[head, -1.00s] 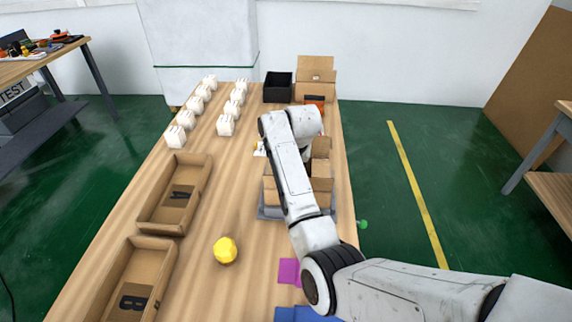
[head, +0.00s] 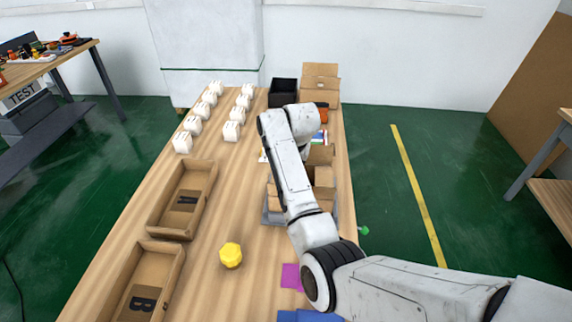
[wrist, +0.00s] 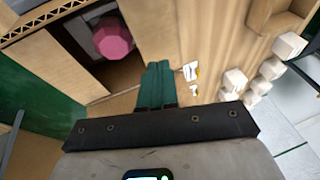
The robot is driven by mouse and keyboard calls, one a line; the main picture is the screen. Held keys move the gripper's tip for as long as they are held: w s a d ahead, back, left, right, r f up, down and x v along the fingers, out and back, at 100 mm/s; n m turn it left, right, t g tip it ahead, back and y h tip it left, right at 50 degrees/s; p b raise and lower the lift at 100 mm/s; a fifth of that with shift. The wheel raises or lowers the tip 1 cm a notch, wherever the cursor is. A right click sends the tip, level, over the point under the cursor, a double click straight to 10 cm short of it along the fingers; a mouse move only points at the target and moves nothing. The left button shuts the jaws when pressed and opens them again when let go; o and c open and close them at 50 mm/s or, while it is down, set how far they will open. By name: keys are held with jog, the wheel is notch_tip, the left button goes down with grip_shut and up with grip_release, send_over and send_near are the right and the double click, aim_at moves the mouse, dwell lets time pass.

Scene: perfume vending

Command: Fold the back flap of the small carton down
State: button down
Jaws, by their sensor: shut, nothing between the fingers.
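The small open carton (head: 324,178) stands on a grey fixture (head: 272,216) at the table's right side, partly hidden behind my arm in the head view. Its back flap (head: 320,155) sticks up at a tilt at the far side. In the wrist view the carton (wrist: 70,58) shows a dark opening with a pink object (wrist: 112,38) inside. My gripper (wrist: 155,68) has its green fingers together and empty, beside the carton opening. Whether they touch a flap I cannot tell. In the head view my gripper is hidden behind my arm.
Trays A (head: 211,180) and B (head: 180,265) lie left, with a yellow object (head: 231,255) nearby. Several white items (head: 231,131), a black bin (head: 283,92) and a larger open carton (head: 320,75) stand farther back. The table's middle is mostly clear.

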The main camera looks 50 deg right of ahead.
jog(key=d+b+v, duration=0.1)
jog(key=b+v, duration=0.1)
jog(key=v, duration=0.8)
jog(key=shift+s+a+r, duration=0.25)
jog(key=shift+s+r, duration=0.1)
jog(key=shift+r, duration=0.05)
